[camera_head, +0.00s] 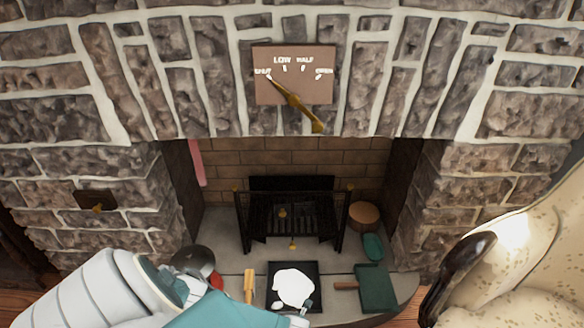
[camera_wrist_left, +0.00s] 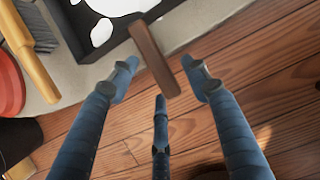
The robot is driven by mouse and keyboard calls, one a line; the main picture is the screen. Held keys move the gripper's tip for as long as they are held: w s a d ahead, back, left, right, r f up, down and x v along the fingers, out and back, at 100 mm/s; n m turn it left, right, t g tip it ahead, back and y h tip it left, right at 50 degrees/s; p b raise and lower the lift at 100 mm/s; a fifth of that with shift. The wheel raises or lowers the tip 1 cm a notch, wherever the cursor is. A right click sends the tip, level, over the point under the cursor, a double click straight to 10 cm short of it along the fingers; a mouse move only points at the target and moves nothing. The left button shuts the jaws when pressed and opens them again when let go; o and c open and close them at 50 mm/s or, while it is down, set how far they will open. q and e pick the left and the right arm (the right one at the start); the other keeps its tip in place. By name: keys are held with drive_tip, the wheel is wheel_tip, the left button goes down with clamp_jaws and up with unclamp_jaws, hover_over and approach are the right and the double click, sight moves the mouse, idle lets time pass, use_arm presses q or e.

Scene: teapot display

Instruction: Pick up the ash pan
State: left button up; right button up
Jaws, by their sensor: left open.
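The ash pan (camera_head: 272,268) is a black square tray with white patches in it, on the grey hearth in front of the grate. In the left wrist view the ash pan's dark corner (camera_wrist_left: 75,14) shows at the top, with a brown wooden handle (camera_wrist_left: 145,42) projecting from its near edge over the wooden floor. My left gripper (camera_wrist_left: 158,78) is open, its fingers spread around the handle's end, with no clear contact. In the head view my teal left arm covers the pan's front and hides the handle. My right gripper is not in view.
A yellow-handled brush (camera_head: 249,285) and a red object (camera_head: 216,280) lie left of the pan. A green dustpan (camera_head: 376,290) lies right of it. A black fire grate (camera_head: 290,212) stands behind. A cream armchair (camera_head: 530,260) fills the lower right. Wooden floor (camera_wrist_left: 265,60) lies in front.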

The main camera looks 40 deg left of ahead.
use_arm(q)
drive_tip(key=v, duration=1.2)
drive_tip(key=shift+a, duration=0.1)
